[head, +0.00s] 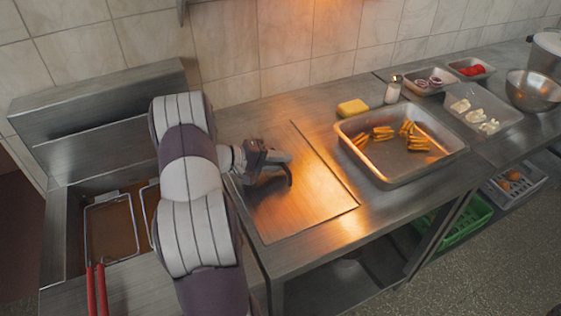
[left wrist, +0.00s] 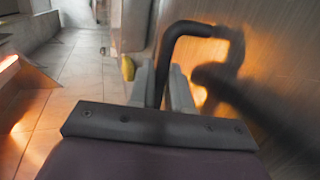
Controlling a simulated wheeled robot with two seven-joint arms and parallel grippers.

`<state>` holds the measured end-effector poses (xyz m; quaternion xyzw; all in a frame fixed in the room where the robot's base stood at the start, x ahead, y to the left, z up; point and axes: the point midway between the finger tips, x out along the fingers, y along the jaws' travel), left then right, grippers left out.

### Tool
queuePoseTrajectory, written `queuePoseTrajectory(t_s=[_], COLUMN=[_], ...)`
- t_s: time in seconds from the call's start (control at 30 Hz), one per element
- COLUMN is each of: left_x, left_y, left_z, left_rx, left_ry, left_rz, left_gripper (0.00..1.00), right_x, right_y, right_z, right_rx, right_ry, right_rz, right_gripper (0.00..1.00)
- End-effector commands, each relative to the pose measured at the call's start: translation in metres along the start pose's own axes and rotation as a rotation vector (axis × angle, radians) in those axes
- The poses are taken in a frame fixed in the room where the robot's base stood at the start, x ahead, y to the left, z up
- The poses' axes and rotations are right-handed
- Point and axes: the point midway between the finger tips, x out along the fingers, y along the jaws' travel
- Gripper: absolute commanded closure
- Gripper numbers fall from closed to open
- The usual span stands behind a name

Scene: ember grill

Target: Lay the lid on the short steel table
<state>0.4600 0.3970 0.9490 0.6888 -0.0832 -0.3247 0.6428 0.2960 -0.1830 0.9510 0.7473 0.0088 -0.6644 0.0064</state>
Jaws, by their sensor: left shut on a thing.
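The lid (head: 305,208) is a flat steel sheet with a dark bent handle (left wrist: 186,30). It lies level on or just over the short steel table (head: 375,215), left of the steel pan; I cannot tell whether it touches the top. My left gripper (head: 277,166) is shut on the handle, which also shows in the head view (head: 290,175). In the left wrist view the handle rises between the fingers (left wrist: 166,85), with a blurred dark shape on the shiny steel beside it. My arm hides the lid's left part. My right gripper is not in view.
A steel pan (head: 445,163) of fries stands right of the lid, with a yellow sponge (head: 352,108) and a shaker (head: 393,89) behind. The open fryer with baskets (head: 109,229) and red handles is at left. Trays (head: 505,118) of food stand further right.

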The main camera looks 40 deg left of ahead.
Motion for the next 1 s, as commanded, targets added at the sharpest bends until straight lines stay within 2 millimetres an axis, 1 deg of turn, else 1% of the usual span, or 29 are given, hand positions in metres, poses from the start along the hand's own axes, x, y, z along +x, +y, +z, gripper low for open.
queuePoseTrajectory(t_s=[0.3,0.33,0.4,0.7,0.73,0.77,0.87,1.0], left_x=[0.001,0.001,0.001,0.001,-0.002,-0.006,-0.028,-0.067], left_y=[-0.001,-0.002,-0.002,-0.001,0.0,0.0,0.0,0.001], left_z=[-0.001,0.0,0.0,0.0,-0.001,-0.001,-0.001,-0.001], left_rx=[0.003,0.002,0.002,0.004,0.003,0.002,0.002,0.002], left_ry=[0.001,0.001,0.001,0.001,0.002,0.002,0.005,0.006], left_rz=[0.002,0.0,0.0,0.001,0.001,0.001,0.0,0.001], left_gripper=[1.0,0.76,0.56,0.56,0.56,0.56,0.56,0.56], right_x=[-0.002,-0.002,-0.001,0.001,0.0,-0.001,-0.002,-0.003], right_y=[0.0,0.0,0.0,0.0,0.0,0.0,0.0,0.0], right_z=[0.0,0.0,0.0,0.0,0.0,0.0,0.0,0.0], right_rx=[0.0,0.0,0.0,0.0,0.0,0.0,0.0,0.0], right_ry=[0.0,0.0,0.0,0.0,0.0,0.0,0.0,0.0], right_rz=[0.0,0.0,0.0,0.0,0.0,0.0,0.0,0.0], right_gripper=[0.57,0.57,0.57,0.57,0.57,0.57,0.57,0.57])
